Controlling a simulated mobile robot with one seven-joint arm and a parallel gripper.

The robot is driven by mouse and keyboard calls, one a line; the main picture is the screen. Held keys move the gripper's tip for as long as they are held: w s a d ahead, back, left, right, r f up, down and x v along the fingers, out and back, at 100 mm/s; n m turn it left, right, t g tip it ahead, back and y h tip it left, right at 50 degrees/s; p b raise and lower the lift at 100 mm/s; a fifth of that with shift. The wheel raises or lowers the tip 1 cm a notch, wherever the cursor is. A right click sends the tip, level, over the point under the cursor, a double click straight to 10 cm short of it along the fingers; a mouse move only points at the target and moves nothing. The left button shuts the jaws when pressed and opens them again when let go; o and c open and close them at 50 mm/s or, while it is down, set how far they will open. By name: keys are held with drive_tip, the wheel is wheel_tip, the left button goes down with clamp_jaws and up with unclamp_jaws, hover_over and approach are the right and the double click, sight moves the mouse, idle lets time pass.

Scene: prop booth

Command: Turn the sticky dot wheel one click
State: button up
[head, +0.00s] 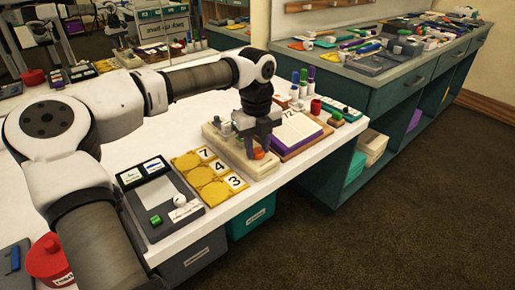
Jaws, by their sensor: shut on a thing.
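My gripper (258,148) points down over a cream block-like holder (262,169) near the front edge of the white table. Its two dark fingers are shut on a small orange piece (259,154), which looks like the sticky dot wheel. The fingers hide much of the piece, so its markings and exact turn cannot be told. The holder also has a pale knob (226,127) at its back left.
Yellow number cards (211,178) and a grey device with a green button (163,198) lie to the left. The table's front edge is close.

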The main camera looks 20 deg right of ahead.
sight(257, 151)
idle(0.4)
drive_tip(key=o, duration=1)
drive_tip(key=shift+c, duration=0.2)
drive_tip(key=shift+r, duration=0.1)
wheel_tip(257, 151, up, 14)
drive_tip(key=shift+a, duration=0.15)
drive_tip(key=shift+s+f, duration=0.1)
drive_tip(key=shift+f, duration=0.1)
